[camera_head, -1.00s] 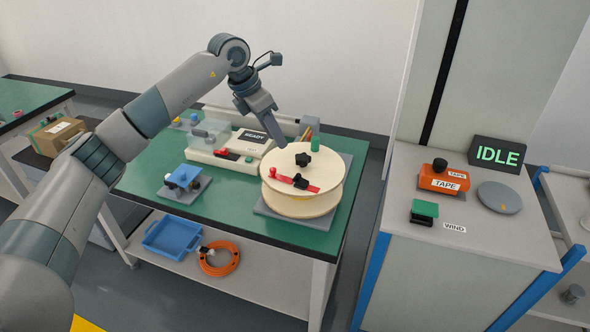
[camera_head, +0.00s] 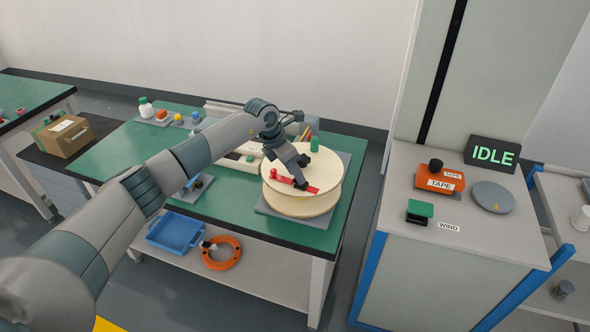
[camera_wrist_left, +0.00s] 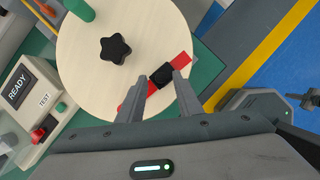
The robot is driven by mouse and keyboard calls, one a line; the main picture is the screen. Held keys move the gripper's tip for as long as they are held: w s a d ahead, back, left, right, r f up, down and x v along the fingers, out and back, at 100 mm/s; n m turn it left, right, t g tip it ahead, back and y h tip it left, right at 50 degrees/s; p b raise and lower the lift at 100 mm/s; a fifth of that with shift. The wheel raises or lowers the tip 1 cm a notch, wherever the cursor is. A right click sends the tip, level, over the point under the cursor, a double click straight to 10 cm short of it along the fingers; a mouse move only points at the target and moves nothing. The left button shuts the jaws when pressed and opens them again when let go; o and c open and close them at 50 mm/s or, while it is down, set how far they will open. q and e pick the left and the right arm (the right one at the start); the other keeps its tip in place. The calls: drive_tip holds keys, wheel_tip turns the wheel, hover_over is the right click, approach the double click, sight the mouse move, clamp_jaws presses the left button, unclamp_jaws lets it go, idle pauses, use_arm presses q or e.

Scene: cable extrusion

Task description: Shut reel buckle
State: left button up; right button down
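The cable reel (camera_head: 283,199) is a cream spool lying flat on a grey plate on the green table. A red strap (camera_head: 312,190) lies across its top, with the black buckle on it. In the left wrist view the black buckle (camera_wrist_left: 161,75) sits on the red strap (camera_wrist_left: 182,62), just beyond my fingertips. My left gripper (camera_head: 300,184) is low over the reel's front half. In the left wrist view its fingers (camera_wrist_left: 155,92) are apart on either side of the strap's middle, with nothing clamped. Contact cannot be told.
A black star knob (camera_wrist_left: 115,51) and a green peg (camera_head: 314,144) stand up from the reel. A cream READY/TEST unit (camera_wrist_left: 35,95) is beside it. A console with orange TAPE block (camera_head: 440,178) and IDLE screen (camera_head: 492,155) stands right, across a gap.

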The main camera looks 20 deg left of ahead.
use_arm(q)
drive_tip(key=shift+f, duration=0.25)
